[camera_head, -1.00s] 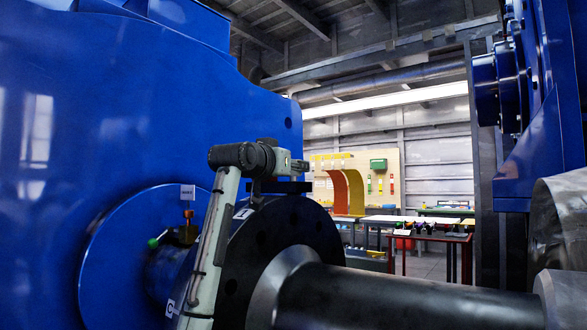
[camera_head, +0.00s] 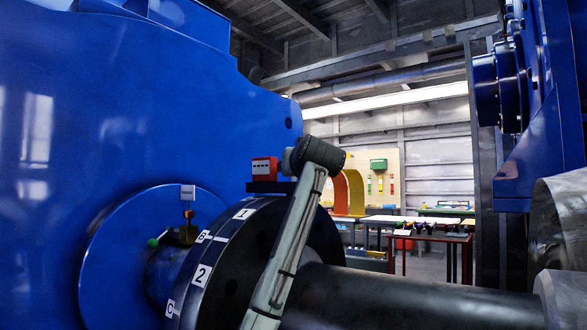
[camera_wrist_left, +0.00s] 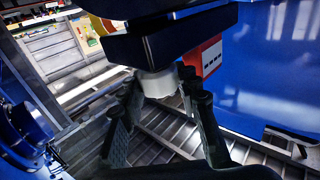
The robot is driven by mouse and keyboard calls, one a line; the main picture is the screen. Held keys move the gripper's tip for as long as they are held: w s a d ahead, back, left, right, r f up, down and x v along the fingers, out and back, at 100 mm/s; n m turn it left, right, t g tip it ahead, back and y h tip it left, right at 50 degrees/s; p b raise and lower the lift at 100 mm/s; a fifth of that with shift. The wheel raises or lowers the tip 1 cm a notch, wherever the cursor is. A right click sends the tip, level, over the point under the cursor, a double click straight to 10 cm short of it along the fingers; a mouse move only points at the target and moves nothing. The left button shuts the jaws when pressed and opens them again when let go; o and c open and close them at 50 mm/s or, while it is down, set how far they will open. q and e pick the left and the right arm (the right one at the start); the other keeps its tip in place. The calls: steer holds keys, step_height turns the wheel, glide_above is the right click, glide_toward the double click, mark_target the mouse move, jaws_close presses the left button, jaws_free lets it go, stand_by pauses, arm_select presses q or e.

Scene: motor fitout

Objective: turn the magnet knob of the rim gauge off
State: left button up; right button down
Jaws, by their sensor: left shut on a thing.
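The rim gauge shows in the head view as a red box (camera_head: 264,168) with a white label, above a black block (camera_head: 268,187) on top of the dark flange (camera_head: 262,232). In the left wrist view the red box (camera_wrist_left: 204,56) stands behind dark blocks (camera_wrist_left: 165,38). A pale round knob (camera_wrist_left: 158,82) sticks out below these blocks. My left gripper (camera_wrist_left: 163,94) has its fingers shut on the knob, one on either side. In the head view my left arm stands in front of the flange and its gripper is hidden. My right gripper is not in view.
The big blue housing (camera_head: 110,90) fills the left. A dark shaft (camera_head: 400,297) runs right from the flange. Numbered and lettered labels mark the flange rim. Another blue machine (camera_head: 550,100) stands at right. Tables (camera_head: 425,237) are far behind.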

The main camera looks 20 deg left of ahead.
arm_select(q)
steer(key=shift+f, duration=0.1)
stand_by(0.3)
steer(key=o, duration=1.2)
steer(key=v, duration=1.2)
steer(key=shift+d, duration=0.1)
